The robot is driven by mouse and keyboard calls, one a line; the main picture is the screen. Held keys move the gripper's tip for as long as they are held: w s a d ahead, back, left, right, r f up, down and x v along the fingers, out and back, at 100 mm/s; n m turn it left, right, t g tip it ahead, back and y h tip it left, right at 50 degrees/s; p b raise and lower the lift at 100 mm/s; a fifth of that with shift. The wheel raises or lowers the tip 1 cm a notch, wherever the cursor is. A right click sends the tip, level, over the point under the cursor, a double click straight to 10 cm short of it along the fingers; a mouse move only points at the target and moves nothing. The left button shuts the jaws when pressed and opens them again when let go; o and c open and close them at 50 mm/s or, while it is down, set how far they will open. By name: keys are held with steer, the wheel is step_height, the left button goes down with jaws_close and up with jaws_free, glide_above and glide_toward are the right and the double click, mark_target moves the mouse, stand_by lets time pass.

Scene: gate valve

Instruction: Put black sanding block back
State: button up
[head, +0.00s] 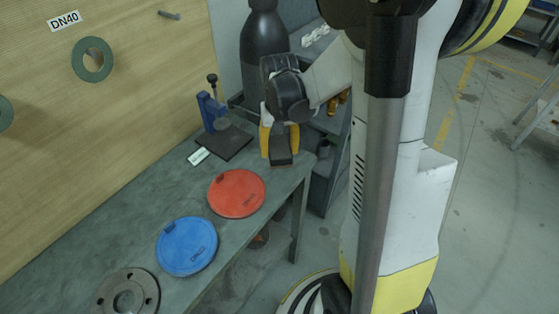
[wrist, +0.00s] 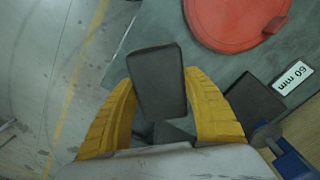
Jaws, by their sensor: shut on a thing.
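The black sanding block (head: 281,157) is a dark, rounded rectangular block between the yellow fingers of my gripper (head: 279,143). In the wrist view the block (wrist: 158,84) sits between both fingertips of my gripper (wrist: 160,80), slightly tilted, and sticks out past them. My gripper is shut on it, pointing down at the far right end of the grey bench (head: 150,213). I cannot tell whether the block touches the bench top.
A blue stand (head: 208,112) on a dark base plate (head: 230,143) is left of my gripper, with a white label (head: 199,156) reading 60 mm in the wrist view. A red disc (head: 236,193), blue disc (head: 187,246) and grey flange (head: 127,293) lie nearer. A dark cylinder (head: 264,35) stands behind.

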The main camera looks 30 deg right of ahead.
steer(key=shift+f+b, duration=0.8)
steer(key=shift+f, duration=1.15)
steer(key=shift+f, duration=0.25)
steer(key=o, duration=1.3)
steer(key=shift+r, duration=0.1)
steer(key=shift+o, duration=0.2)
steer(key=shift+r, duration=0.1)
